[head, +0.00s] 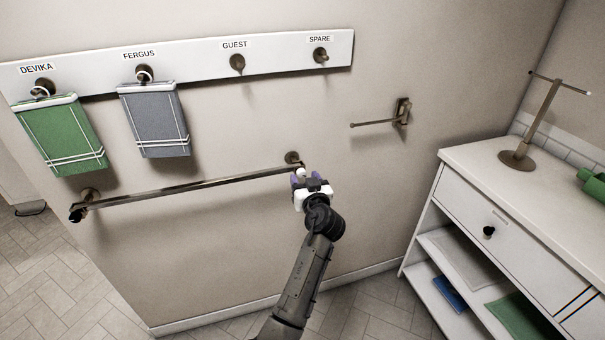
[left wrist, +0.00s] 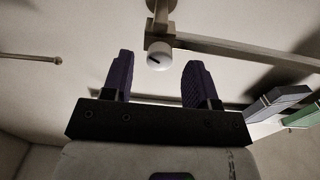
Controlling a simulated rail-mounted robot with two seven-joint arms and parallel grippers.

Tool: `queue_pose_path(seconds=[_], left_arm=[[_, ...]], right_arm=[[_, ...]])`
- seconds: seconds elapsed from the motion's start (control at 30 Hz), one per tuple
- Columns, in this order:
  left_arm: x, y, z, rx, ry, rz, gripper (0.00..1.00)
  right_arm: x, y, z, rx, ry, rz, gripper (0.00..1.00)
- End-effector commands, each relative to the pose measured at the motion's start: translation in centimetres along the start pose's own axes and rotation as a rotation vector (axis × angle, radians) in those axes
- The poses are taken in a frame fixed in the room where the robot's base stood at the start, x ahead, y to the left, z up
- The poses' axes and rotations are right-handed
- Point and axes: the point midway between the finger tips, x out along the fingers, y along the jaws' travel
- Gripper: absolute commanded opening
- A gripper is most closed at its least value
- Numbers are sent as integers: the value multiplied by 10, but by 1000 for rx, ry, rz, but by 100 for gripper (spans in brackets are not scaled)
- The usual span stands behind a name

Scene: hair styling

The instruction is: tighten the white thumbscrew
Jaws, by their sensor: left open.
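The white thumbscrew (head: 300,172) sits at the right end of the metal towel bar (head: 200,184), just below the bar's right wall mount (head: 293,158). In the left wrist view the thumbscrew (left wrist: 160,56) is a white round knob with a dark slot line. My left gripper (head: 312,181) is open, with purple fingers. In the left wrist view its fingertips (left wrist: 157,72) stand to either side of the knob, with a gap on both sides. I see no contact with the knob. My right gripper is not in view.
Green (head: 62,138) and grey (head: 155,122) towels hang on the labelled hook board (head: 195,58) above the bar. A smaller wall arm (head: 375,123) is to the right. A white cabinet (head: 470,195) with a metal stand (head: 535,125) stands at the far right.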

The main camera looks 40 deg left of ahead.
Motion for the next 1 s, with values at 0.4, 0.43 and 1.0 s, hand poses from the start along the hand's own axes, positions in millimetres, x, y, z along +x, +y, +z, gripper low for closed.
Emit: queue_pose_path(seconds=[0.4,0.43,1.0], left_arm=[[23,0,1,1,-1,0,54],[24,0,1,1,-1,0,54],[23,0,0,1,-1,0,18]], right_arm=[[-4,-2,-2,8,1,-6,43],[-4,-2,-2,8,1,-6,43],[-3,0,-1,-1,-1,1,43]])
